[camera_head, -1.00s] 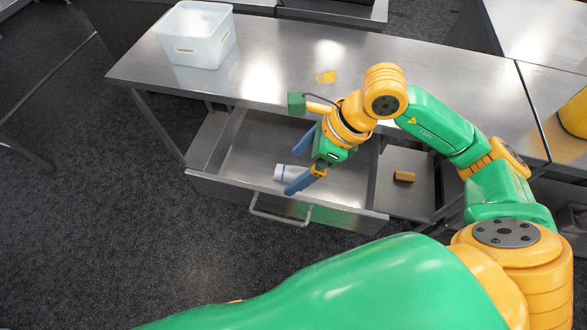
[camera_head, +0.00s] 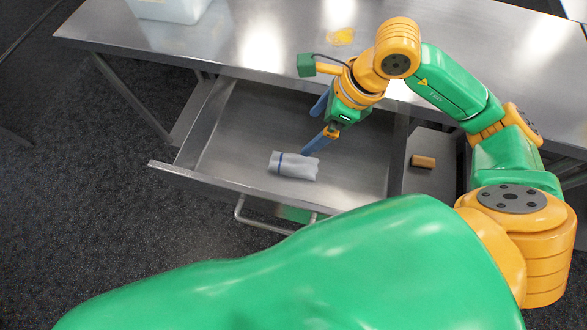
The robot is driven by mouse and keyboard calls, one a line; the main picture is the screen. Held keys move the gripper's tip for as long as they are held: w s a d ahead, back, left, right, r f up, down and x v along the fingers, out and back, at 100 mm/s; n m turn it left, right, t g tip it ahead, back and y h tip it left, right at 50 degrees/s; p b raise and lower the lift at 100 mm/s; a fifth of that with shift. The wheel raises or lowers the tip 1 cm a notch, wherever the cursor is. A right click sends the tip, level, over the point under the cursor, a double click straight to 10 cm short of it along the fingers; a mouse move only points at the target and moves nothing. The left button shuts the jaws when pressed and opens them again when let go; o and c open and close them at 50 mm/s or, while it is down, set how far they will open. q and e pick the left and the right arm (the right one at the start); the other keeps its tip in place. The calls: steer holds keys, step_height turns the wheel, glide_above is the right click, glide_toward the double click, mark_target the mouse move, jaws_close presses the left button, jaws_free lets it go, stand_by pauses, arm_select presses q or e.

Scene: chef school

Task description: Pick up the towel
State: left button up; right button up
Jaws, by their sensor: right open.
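The towel (camera_head: 293,166) is a small white roll with a blue stripe. It lies on the floor of the open metal drawer (camera_head: 225,130). My right gripper (camera_head: 318,128) is over the drawer, above and to the right of the towel. Its two blue fingers are apart and nothing is between them. One fingertip appears close to the towel's upper right end; I cannot tell if they touch. My left gripper is not in view.
The metal table (camera_head: 270,45) stands above and behind the drawer. A white bin (camera_head: 170,8) and a yellow item (camera_head: 341,36) are on it. A brown block (camera_head: 423,161) lies on a lower shelf to the right. The drawer's left half is clear.

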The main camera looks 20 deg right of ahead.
steer(key=b, duration=0.7)
glide_toward(294, 160)
step_height(294, 160, down, 2)
steer(key=shift+f, duration=0.2)
steer(key=shift+a+f, duration=0.15)
steer(key=shift+f, duration=0.05)
steer(key=x, duration=0.2)
steer(key=a+p+x, duration=0.1)
steer(key=x, duration=0.2)
steer(key=shift+w+p, duration=0.2)
steer(key=shift+p, duration=0.1)
steer(key=shift+w+f, duration=0.1)
steer(key=shift+f, duration=0.2)
steer(key=c, duration=1.4)
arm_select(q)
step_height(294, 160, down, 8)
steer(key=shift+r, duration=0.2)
arm_select(e)
steer(key=shift+o, duration=0.2)
step_height(294, 160, up, 10)
